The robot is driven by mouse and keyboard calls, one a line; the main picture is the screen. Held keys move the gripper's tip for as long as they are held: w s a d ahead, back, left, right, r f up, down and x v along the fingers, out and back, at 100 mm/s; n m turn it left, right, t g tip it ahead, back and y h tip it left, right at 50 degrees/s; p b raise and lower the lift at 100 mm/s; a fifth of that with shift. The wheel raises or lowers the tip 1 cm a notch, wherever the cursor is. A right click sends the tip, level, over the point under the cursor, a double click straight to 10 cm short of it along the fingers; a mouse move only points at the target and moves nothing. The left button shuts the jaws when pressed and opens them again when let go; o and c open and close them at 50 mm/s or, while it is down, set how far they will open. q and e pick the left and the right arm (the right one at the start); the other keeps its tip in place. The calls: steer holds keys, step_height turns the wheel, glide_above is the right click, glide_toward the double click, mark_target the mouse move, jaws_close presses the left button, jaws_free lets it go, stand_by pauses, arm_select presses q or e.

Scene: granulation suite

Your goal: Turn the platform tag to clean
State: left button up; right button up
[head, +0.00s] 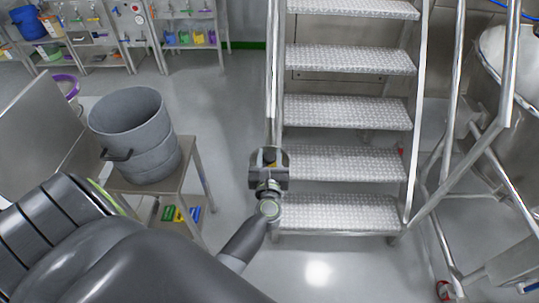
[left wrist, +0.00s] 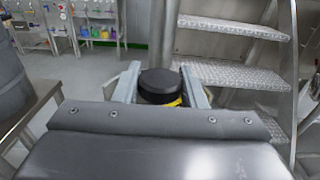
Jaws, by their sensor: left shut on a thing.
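A black round knob with a yellow band below it, probably the platform tag, sits between the fingers of my left gripper (head: 269,157), by the lower left side of the metal stairs (head: 345,165). In the left wrist view the black knob (left wrist: 160,86) is between the two grey fingers, and the yellow shows under its edge. My left gripper is shut on it. I cannot read any wording on it, and its lower part is hidden by the gripper. My right gripper is not in view.
A grey metal drum (head: 135,135) stands on a steel table (head: 190,165) to the left of my gripper. Steel handrails and a large vessel (head: 510,70) are on the right. Racks with coloured items stand at the back left. The floor between table and stairs is clear.

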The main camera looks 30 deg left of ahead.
arm_select(q)
steer(key=shift+w+n+g+y+b, duration=0.15)
steer(key=shift+n+g+y+b, duration=0.2)
steer(key=shift+n+g+y, duration=0.25)
steer(key=n+g+y+b, duration=0.3)
steer(key=g+b, duration=0.1)
steer(key=b, duration=0.1)
steer(key=n+g+y+b, duration=0.3)
steer(key=b, duration=0.1)
steer(key=shift+f+g+b, duration=0.2)
steer(key=shift+g+b, duration=0.15)
steer(key=shift+g, duration=0.05)
steer(key=shift+r+n+g+y+b, duration=0.1)
steer(key=shift+n+g+y+b, duration=0.2)
steer(key=shift+n+g+b, duration=0.5)
steer(key=shift+r+n+g+b, duration=0.1)
steer(key=shift+n+g+b, duration=0.25)
steer(key=shift+b, duration=0.4)
steer(key=shift+r+g+b, duration=0.1)
steer(key=shift+g+b, duration=0.2)
steer(key=shift+g, duration=0.25)
steer(key=o, duration=1)
steer(key=shift+c, duration=0.2)
